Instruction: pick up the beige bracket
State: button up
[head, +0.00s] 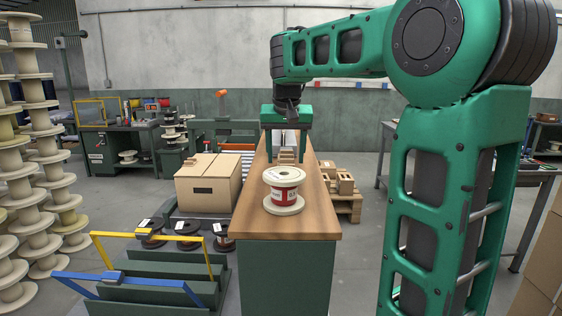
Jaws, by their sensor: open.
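My gripper (286,158) hangs pointing down over the far part of the wooden counter (257,217). Its two green fingers are apart. A small beige-brown piece (286,155) shows between and behind the fingers, beyond the spool. It is too small to tell for sure that it is the beige bracket, or whether the fingers touch it.
A cardboard box (208,190) stands left of the counter. A low green rack with yellow and blue handles (150,280) is at the front left. Stacks of empty spools (35,130) rise at the far left. A pallet with small boxes (345,200) is right of the counter.

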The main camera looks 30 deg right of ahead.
jog(key=shift+w+f, duration=0.1)
jog(key=shift+f, duration=0.3)
jog(key=c, duration=1.3)
jog(key=shift+r, duration=0.1)
